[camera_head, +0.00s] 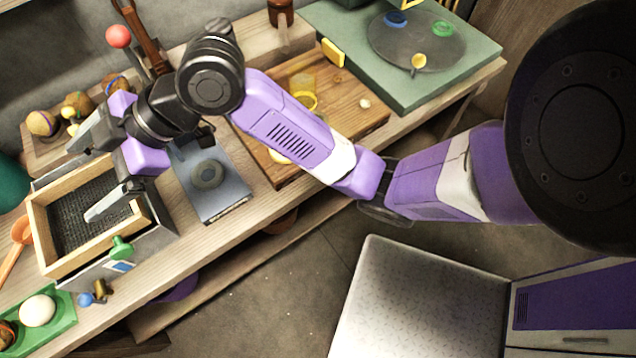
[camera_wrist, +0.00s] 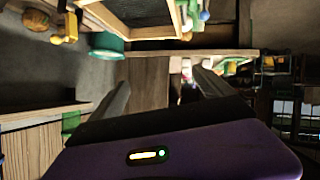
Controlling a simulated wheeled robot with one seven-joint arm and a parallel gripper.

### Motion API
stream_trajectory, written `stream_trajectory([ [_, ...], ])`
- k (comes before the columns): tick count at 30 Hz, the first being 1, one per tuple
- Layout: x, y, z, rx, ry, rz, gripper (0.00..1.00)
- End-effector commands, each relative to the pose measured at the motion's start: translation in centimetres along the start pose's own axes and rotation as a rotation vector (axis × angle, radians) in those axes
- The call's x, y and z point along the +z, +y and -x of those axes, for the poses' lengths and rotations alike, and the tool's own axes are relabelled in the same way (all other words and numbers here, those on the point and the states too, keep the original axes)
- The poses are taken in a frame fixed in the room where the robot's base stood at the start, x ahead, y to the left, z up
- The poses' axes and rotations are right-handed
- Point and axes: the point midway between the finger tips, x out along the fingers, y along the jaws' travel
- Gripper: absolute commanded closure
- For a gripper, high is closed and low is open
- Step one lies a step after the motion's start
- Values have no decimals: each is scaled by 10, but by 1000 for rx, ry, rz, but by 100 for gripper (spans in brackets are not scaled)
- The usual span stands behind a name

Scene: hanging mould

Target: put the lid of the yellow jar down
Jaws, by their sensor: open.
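A see-through yellow jar (camera_head: 302,82) stands on the wooden board in the middle of the bench, with a yellow ring low on its near side. I cannot tell for sure which thing is its lid. A pale yellow round piece (camera_head: 279,157) lies on the board, partly hidden behind my arm. My gripper (camera_head: 62,200) is at the left, over a wood-framed box with a dark mesh inside, well away from the jar. Its fingers are wide apart with nothing seen between them; they also show in the wrist view (camera_wrist: 160,88).
The wood-framed box (camera_head: 40,230) is under my gripper. A grey plate (camera_head: 215,203) with a dark ring sits between box and board (camera_head: 352,120). A green-topped unit (camera_head: 465,75) stands at the back right. A green tray (camera_head: 62,330) holds round things at lower left.

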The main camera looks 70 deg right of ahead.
Motion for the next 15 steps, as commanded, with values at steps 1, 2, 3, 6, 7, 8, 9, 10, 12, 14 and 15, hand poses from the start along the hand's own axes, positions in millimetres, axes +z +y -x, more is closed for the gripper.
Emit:
stream_trajectory([
  [1,-13,-8,-7,26,69,-70,9],
  [2,-20,-10,-10,47,105,-108,9],
  [3,-26,-13,-12,74,149,-161,9],
  [6,-33,-19,-14,145,239,-295,9],
  [7,-33,-22,-14,166,261,-334,9],
  [8,-32,-24,-14,186,281,-373,9],
  [9,-30,-28,-13,214,304,-425,9],
  [10,-26,-31,-12,237,318,-462,9],
  [12,-15,-40,-9,287,341,-546,9],
  [14,-2,-50,-5,330,353,-611,9],
  [15,8,-57,-1,360,355,-653,9],
])
